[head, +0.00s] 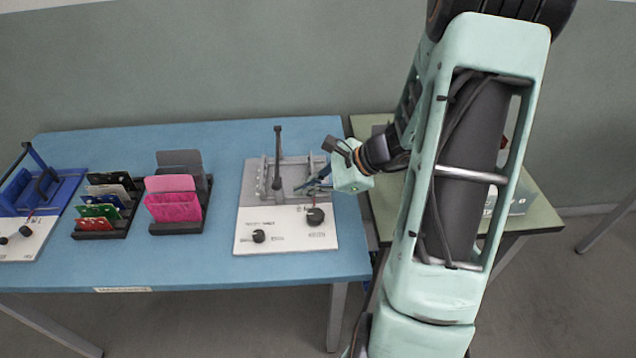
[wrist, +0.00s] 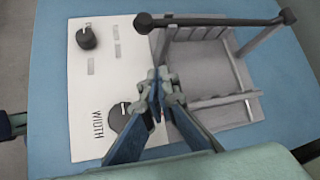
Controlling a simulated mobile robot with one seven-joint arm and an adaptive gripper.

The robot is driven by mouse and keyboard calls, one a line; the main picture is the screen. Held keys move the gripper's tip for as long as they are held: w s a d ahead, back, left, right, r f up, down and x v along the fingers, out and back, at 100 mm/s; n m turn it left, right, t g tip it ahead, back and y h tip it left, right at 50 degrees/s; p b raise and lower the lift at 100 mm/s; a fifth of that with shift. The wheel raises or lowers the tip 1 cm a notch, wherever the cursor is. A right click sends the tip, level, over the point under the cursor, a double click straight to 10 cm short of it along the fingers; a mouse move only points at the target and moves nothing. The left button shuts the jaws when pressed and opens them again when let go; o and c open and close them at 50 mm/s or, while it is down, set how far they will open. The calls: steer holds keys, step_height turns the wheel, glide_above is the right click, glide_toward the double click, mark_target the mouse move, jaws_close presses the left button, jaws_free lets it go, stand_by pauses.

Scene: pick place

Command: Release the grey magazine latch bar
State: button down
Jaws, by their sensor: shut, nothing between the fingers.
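The grey magazine (head: 290,172) is an open, slatted frame on a white panel on the blue table; it also shows in the wrist view (wrist: 205,65). Its latch bar (head: 277,155) is dark with rounded ends. In the wrist view the bar (wrist: 215,20) crosses the magazine's upper end in the picture. My gripper (head: 312,184) is at the magazine's right side in the head view. In the wrist view my gripper (wrist: 157,95) has its fingertips together, empty, over the border between panel and magazine. The fingertips are apart from the bar. Their height above the panel is unclear.
Black knobs (head: 315,216) (head: 259,236) stand on the white panel (head: 290,240). Racks with pink and grey plates (head: 173,206) and coloured cards (head: 97,217) stand left. A blue magazine (head: 50,187) is at the far left. A green table (head: 545,205) adjoins right.

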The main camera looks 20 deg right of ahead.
steer(key=shift+x, duration=1.15)
steer(key=r, duration=0.1)
steer(key=a+r, duration=0.1)
steer(key=shift+s+r+p, duration=0.3)
steer(key=shift+p, duration=0.1)
steer(key=shift+s+a+r, duration=0.1)
steer(key=shift+a+r, duration=0.35)
steer(key=shift+r, duration=0.05)
steer(key=shift+r, duration=0.1)
